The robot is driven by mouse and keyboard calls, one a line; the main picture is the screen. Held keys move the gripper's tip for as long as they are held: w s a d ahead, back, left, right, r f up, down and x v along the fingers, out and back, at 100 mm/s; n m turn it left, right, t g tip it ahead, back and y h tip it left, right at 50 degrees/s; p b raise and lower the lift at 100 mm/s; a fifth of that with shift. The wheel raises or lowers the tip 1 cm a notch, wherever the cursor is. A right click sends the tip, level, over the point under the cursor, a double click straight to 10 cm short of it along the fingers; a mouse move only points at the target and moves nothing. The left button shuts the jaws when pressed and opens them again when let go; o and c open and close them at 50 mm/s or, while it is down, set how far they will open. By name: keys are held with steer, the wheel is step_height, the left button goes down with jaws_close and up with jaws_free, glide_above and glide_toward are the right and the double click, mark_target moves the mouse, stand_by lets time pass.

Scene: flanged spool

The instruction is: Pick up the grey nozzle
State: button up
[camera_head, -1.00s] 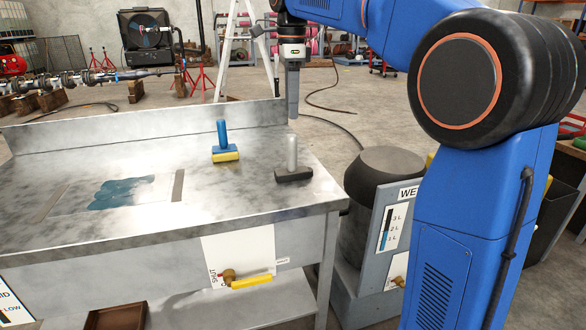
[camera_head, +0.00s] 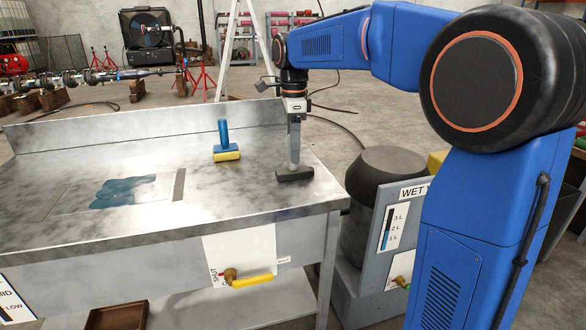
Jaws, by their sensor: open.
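The grey nozzle (camera_head: 295,174) stands upright on the metal bench near its right end, with a wide dark foot and a grey stem. My gripper (camera_head: 295,146) points straight down at the upper stem, with its fingers at the stem's height. The fingers cover much of the stem, so I cannot tell whether they touch it. My gripper is open. A second nozzle with a blue stem and yellow foot (camera_head: 226,156) stands to the left and a little further back.
The metal bench (camera_head: 130,222) has a raised back edge and a blue wet patch (camera_head: 122,191) at its left. A wet vacuum (camera_head: 385,185) stands right of the bench. The bench between the patch and the nozzles is mostly clear.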

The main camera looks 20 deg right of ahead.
steer(key=shift+f, duration=0.55)
jaws_close()
steer(key=shift+r, duration=0.15)
step_height(320, 180, up, 10)
steer(key=shift+f, duration=0.1)
